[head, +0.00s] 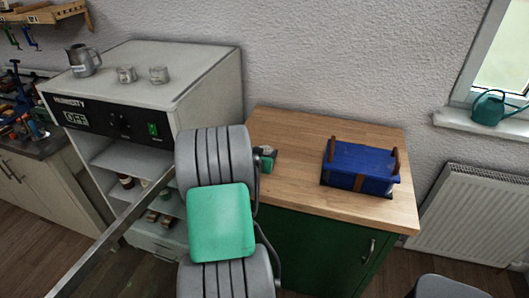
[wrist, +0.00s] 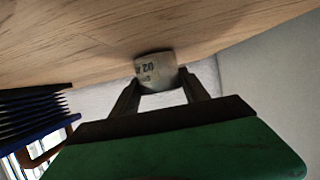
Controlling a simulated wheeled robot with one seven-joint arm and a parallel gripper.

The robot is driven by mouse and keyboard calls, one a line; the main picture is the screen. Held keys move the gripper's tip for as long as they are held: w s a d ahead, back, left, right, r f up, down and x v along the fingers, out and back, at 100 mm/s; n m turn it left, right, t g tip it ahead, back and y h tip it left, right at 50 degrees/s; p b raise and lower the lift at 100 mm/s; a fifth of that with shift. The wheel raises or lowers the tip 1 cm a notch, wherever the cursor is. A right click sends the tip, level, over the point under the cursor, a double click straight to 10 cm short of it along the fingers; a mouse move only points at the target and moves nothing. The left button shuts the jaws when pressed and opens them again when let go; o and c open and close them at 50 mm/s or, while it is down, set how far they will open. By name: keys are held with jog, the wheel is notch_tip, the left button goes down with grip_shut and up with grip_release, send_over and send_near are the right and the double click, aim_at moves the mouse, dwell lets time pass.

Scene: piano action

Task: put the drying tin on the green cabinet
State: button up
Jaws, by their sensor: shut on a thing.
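The drying tin (wrist: 155,72), small and grey-white with dark printed marks, is between the two fingers of my gripper (wrist: 158,92) in the wrist view. The gripper is shut on it. The green cabinet (head: 300,185) has a wooden top and a green door; it stands right of centre in the head view. My gripper (head: 266,155) is over the left part of that top, and the tin is mostly hidden there by my arm. In the wrist view the tin is at or very close to the wood; I cannot tell if it touches.
A blue box with wooden handles (head: 360,168) stands on the right of the cabinet top. Bare wood lies between it and my gripper. At left, a humidity cabinet (head: 190,65) carries a jug (head: 83,60) and two small tins (head: 126,74). A radiator (head: 475,215) is at right.

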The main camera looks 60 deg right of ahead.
jog(key=shift+f+b, duration=0.25)
jog(key=shift+b, duration=0.05)
jog(key=o, duration=1.4)
jog(key=shift+r, duration=0.1)
jog(key=shift+o, duration=0.2)
